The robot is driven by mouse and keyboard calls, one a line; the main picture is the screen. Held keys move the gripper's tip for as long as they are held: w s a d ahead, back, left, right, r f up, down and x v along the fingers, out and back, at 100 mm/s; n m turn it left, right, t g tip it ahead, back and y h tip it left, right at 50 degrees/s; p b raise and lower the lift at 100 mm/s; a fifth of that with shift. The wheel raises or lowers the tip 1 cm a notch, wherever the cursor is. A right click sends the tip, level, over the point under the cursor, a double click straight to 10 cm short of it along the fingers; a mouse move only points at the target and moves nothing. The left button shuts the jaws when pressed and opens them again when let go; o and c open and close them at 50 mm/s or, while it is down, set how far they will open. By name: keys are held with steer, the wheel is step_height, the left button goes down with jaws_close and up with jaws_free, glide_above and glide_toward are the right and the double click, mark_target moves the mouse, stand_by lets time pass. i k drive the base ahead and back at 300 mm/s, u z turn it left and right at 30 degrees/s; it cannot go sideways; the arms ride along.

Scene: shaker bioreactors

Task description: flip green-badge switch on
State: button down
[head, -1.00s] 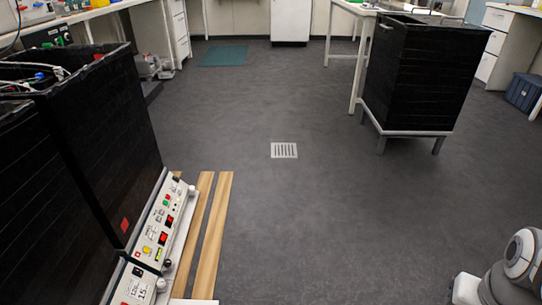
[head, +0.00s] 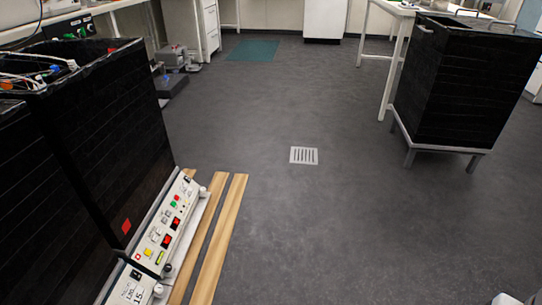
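A white control panel (head: 168,228) runs along the foot of the black bioreactor box (head: 112,140) at the left of the head view. It carries red rocker switches (head: 176,222), a small green element (head: 173,204), a yellow square (head: 148,252) and a yellow-green piece (head: 160,257). The parts are too small to tell which switch bears the green badge or how it is set. My gripper is not in view; only a white bit of what looks like my arm shows at the bottom right edge.
Wooden slats (head: 220,240) lie on the floor beside the panel. A second panel (head: 130,287) is nearer, at the bottom edge. Another black box (head: 455,90) stands on a metal frame at right. The grey floor around the drain (head: 304,155) is clear.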

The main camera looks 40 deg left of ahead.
mark_target(136, 273)
steer(key=u, duration=2.95)
steer(key=i, duration=1)
steer(key=z, duration=0.1)
